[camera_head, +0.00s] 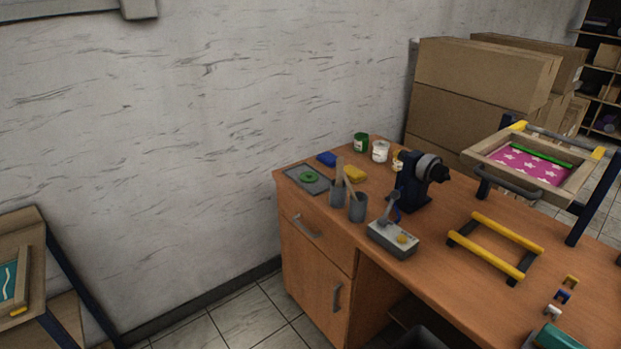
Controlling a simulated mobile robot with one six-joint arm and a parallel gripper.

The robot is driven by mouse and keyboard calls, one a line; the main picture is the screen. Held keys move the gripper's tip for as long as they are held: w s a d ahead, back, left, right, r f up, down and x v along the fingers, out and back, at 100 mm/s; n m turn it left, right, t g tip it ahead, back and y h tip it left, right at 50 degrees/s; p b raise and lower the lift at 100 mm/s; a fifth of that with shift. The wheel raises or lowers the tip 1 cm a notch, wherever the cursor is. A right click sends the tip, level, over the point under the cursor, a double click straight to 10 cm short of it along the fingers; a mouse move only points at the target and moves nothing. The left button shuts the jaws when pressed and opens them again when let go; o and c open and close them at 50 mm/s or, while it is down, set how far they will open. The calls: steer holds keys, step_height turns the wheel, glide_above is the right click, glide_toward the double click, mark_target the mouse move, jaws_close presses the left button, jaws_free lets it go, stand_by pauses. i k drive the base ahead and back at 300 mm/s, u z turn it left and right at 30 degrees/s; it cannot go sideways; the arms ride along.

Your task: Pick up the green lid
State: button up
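A flat green round piece (308,177) lies on a dark grey tray (293,174) at the far left corner of the wooden desk. It is small here, and I cannot tell for sure whether it is a lid or paint. A green can (361,143) with a pale label stands at the back edge of the desk; its top is too small to make out clearly. My gripper is not in view.
On the desk (440,290), grey cups (357,208) with sticks, a yellow sponge (355,174), a blue block (326,159), a white jar (380,151) and a dark machine (416,182) stand near the tray. The floor (240,320) left of the desk is clear.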

mark_target(307, 177)
steer(key=u, duration=1.15)
steer(key=i, duration=1.5)
steer(key=u, duration=0.5)
